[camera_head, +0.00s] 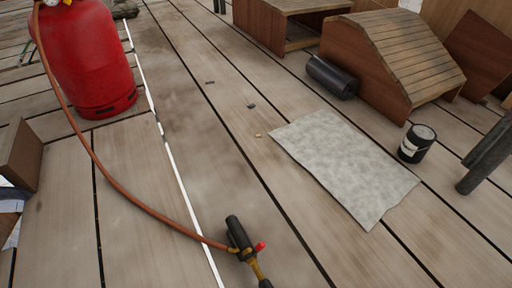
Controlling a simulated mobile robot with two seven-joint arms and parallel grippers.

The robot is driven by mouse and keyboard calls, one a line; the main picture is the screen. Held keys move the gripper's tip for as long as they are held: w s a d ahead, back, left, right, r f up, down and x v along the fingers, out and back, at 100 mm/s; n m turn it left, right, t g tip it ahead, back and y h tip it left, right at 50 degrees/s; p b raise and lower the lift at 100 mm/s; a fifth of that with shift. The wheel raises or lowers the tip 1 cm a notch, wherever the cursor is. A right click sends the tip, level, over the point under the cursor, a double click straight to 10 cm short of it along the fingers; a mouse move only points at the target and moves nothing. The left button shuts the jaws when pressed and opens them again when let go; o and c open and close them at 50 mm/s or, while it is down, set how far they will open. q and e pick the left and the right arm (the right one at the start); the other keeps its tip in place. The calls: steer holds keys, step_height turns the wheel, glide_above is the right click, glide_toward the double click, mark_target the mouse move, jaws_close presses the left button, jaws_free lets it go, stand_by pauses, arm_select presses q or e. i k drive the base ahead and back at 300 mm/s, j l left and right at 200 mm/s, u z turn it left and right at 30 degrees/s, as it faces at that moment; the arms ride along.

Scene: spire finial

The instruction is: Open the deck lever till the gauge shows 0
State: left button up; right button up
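A gauge (52,2) with a pale face sits at the top of the red gas cylinder (88,55), cut by the upper picture edge, and its reading is too small to tell. An orange-brown hose (110,180) runs from the cylinder's top down to a torch (240,235) lying on the deck at the bottom. The torch has a black grip, brass parts and a small red knob (260,246). I cannot tell which part is the deck lever. Neither of my grippers can be made out.
A grey sheet (345,165) lies flat on the plank deck. Dark bars (487,155) enter at the right edge. A white line (180,180) crosses the deck. Mid-deck is mostly clear.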

mark_target(260, 245)
steer(key=i+z, duration=0.15)
steer(key=z, duration=0.25)
steer(key=i+j+z, duration=0.1)
steer(key=z, duration=0.35)
steer(key=i+j+z, duration=0.1)
steer(key=z, duration=0.3)
steer(key=j, duration=0.1)
